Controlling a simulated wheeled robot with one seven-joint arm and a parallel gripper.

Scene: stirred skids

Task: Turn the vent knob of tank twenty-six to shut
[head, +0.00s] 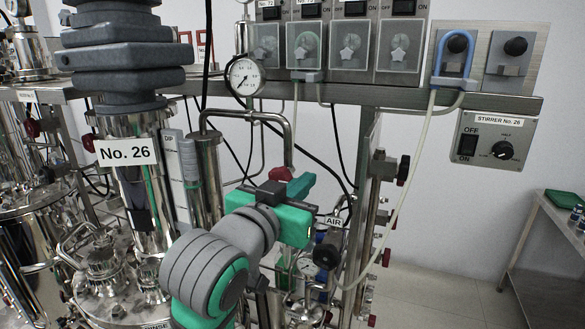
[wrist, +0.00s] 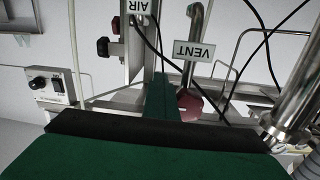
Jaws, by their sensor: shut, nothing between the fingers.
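The tank's column bears the label No. 26 (head: 127,151). A red knob (head: 281,173) shows just behind and left of my gripper's teal fingers in the head view. In the wrist view, the red knob (wrist: 190,105) lies below the VENT label (wrist: 194,51), partly hidden, against a bent steel pipe. My gripper (head: 300,187) is shut and empty. In the wrist view my gripper (wrist: 160,97) shows its fingers close beside the knob's left side; I cannot tell whether they touch it. The knob's pointer is not readable.
An AIR label (head: 333,221) and a black knob (head: 327,256) are right of my arm. A pressure gauge (head: 245,77) and a steel shelf rail (head: 400,97) are above. Hoses and thin pipes crowd the space. The stirrer box (head: 497,139) hangs at right, with open floor below.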

